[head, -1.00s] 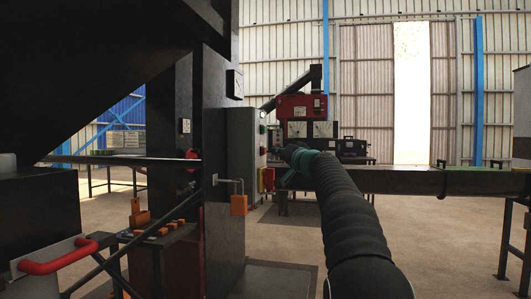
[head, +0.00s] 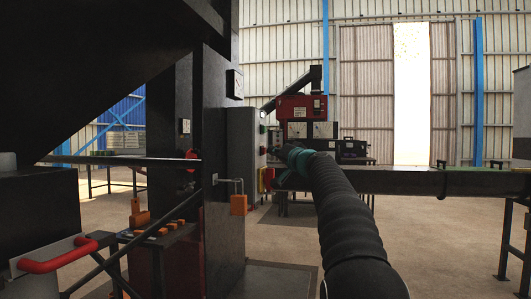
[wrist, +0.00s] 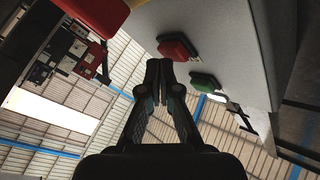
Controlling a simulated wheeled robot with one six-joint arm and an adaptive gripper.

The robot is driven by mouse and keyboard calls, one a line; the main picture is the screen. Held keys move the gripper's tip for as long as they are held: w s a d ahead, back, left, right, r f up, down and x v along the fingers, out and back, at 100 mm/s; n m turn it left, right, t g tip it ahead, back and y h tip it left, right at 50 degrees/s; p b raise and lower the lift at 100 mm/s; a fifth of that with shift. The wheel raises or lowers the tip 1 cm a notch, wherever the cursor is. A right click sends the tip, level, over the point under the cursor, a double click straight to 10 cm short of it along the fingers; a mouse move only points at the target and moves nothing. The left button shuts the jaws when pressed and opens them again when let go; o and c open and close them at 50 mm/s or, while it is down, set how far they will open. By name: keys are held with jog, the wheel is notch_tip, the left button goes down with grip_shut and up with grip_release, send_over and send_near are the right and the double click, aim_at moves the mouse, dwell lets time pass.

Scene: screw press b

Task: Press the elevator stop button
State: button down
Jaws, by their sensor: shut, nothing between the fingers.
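A grey control box (head: 240,145) stands on the side of the black machine column. Its narrow side carries a green button (head: 262,129), a red button below it, and a larger red and yellow switch (head: 265,179) lower down. In the wrist view, a red button (wrist: 178,47) and a green button (wrist: 205,83) stick out of the grey box face (wrist: 225,45). My gripper (wrist: 158,68) is shut and empty, its tips just beside the red button; contact cannot be told. Part of a large red piece (wrist: 95,14) with a yellow edge shows at upper left.
A dark beam (head: 400,181) crosses behind my arm. A red machine (head: 300,107) stands further back. The floor (head: 430,240) to the right is open.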

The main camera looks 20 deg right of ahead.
jog(key=shift+w+a, duration=0.2)
jog(key=shift+a, duration=0.1)
dwell(0.4)
dwell(0.4)
jog(key=shift+s+d+b, duration=0.45)
jog(key=shift+d, duration=0.25)
jog(key=shift+s+d+b, duration=0.35)
jog(key=shift+s+d, duration=0.4)
jog(key=shift+d, duration=0.3)
jog(key=shift+s+d+b, duration=0.35)
jog(key=shift+s+d, duration=0.35)
jog(key=shift+d, duration=0.35)
